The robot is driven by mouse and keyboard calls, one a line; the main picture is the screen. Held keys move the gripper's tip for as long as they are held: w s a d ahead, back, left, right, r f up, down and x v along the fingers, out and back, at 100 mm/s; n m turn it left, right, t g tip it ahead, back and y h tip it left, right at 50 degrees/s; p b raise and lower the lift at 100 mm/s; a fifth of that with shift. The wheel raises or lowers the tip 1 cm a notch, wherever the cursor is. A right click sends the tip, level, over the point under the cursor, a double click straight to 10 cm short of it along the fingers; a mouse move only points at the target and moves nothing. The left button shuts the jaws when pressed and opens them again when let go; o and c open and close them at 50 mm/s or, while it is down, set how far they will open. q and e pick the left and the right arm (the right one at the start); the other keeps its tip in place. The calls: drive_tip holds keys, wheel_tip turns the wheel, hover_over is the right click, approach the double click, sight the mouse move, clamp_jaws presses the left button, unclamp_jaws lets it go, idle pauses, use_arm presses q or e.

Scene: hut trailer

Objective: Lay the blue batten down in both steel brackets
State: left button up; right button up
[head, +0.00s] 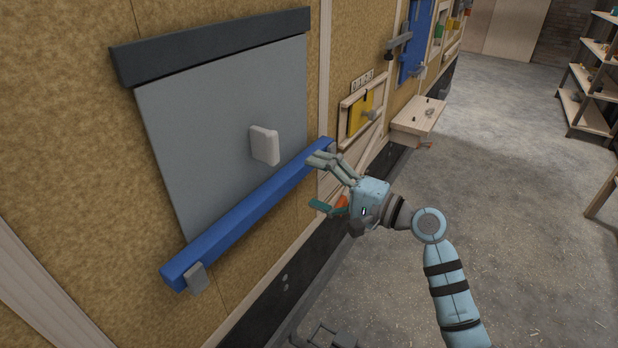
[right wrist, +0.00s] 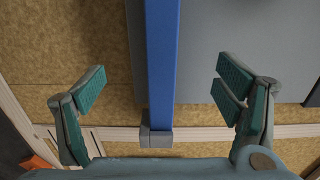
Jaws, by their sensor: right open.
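The blue batten (head: 250,213) runs along the wall below a grey panel. Its near left end lies in a steel bracket (head: 197,277), whose front lip shows before the batten. My right gripper (head: 320,183) is open at the far end of the batten. In the right wrist view its fingers (right wrist: 160,88) stand wide on either side of the batten, apart from it. My left gripper is not in view.
A pale block (head: 264,145) stands out from the grey panel (head: 215,130) above the batten. Farther along the wall are a framed yellow piece (head: 355,117) and a small wooden shelf (head: 418,117). The floor to the right is mostly clear, with shelving (head: 592,85) at the back.

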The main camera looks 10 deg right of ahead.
drive_tip(key=v, duration=0.7)
idle(0.3)
